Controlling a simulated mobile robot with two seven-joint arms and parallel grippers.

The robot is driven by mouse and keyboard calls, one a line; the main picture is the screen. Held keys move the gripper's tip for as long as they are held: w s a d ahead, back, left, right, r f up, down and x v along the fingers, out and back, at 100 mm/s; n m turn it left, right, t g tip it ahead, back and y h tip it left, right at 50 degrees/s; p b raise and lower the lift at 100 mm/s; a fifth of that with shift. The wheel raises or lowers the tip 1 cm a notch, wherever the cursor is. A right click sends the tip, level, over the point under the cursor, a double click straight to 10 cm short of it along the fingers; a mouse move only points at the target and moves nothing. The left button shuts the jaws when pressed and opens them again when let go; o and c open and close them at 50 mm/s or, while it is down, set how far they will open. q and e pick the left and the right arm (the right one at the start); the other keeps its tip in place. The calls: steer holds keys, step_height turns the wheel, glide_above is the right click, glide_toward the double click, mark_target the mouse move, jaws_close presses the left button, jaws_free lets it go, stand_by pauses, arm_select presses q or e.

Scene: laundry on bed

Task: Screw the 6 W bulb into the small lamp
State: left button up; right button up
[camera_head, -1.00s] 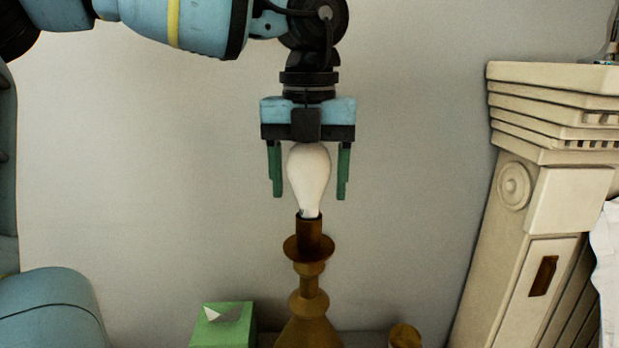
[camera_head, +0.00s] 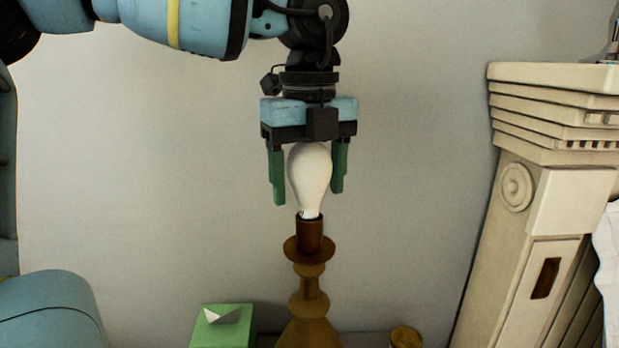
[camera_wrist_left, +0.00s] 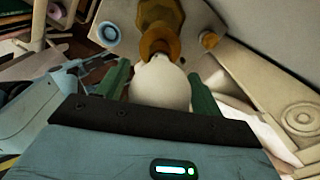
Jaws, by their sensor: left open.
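The white bulb (camera_head: 310,178) stands upright with its base in the brown socket of the lamp (camera_head: 309,236). How deep the threads sit cannot be seen. My left gripper (camera_head: 308,190) points down over the bulb, open, with one green finger on each side and a gap showing on both sides. In the left wrist view the bulb (camera_wrist_left: 160,85) sits between the fingers, in front of the lamp (camera_wrist_left: 160,30). My right gripper is not in view.
A green tissue box (camera_head: 222,326) stands left of the lamp foot. A small brown round object (camera_head: 405,337) stands to its right. A cream carved bed frame (camera_head: 545,150) rises at the right. Plain wall lies behind.

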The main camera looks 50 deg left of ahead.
arm_select(q)
steer(key=shift+n, duration=0.4)
steer(key=n, duration=0.3)
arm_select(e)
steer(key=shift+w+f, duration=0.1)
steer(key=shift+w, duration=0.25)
arm_select(q)
steer(key=shift+c, duration=0.5)
steer(key=c, duration=0.7)
steer(key=m, duration=0.3)
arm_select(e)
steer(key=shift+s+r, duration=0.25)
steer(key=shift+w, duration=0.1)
